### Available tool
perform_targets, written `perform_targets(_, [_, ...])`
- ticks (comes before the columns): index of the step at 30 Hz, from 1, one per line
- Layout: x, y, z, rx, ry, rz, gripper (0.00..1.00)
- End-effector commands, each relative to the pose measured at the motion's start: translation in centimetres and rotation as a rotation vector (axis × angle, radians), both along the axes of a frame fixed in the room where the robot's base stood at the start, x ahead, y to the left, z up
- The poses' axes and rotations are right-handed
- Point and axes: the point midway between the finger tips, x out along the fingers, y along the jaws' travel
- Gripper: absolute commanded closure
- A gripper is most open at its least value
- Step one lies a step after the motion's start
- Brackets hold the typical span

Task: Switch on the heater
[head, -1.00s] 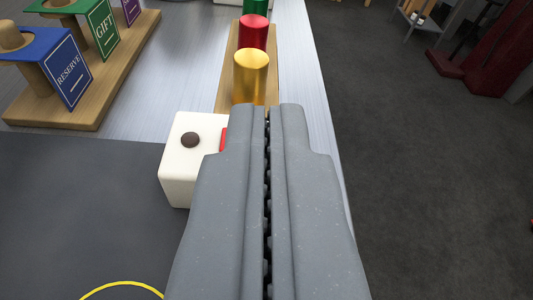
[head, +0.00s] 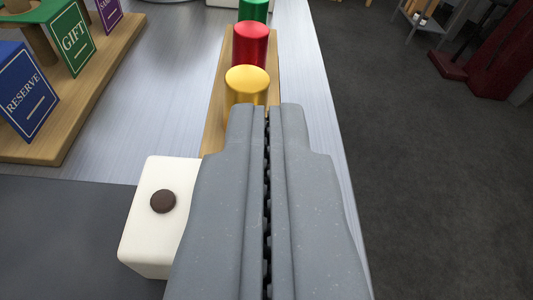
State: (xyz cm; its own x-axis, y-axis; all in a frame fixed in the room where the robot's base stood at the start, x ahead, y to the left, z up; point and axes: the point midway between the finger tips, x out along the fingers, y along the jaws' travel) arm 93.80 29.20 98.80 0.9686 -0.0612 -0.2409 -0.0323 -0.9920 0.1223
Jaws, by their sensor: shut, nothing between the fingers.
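A white box (head: 140,240) with a round dark brown button (head: 163,201) on its top stands at the lower left, partly behind my gripper. It may be the heater, but I cannot tell for sure. Its right side is hidden by my gripper. My gripper (head: 267,108) is shut and empty, pointing away over the bench. Its tips overlap the lower part of a gold cylinder (head: 247,80) in the picture; I cannot tell whether they touch it.
Red (head: 250,45) and green (head: 253,10) cylinders stand behind the gold one on a wooden board (head: 215,120). A wooden rack (head: 100,80) with RESERVE and GIFT signs is at left. The metal bench (head: 165,100) is clear between them. Dark floor (head: 420,170) lies right.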

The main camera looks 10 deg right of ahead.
Motion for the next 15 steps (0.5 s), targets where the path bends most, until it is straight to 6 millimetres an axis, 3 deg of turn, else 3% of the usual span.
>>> perform_targets(9, [0.0,-0.5,-3.2,-0.001,0.001,-0.002,1.0])
perform_targets(15, [0.0,-0.6,-3.9,0.0,0.003,-0.002,1.0])
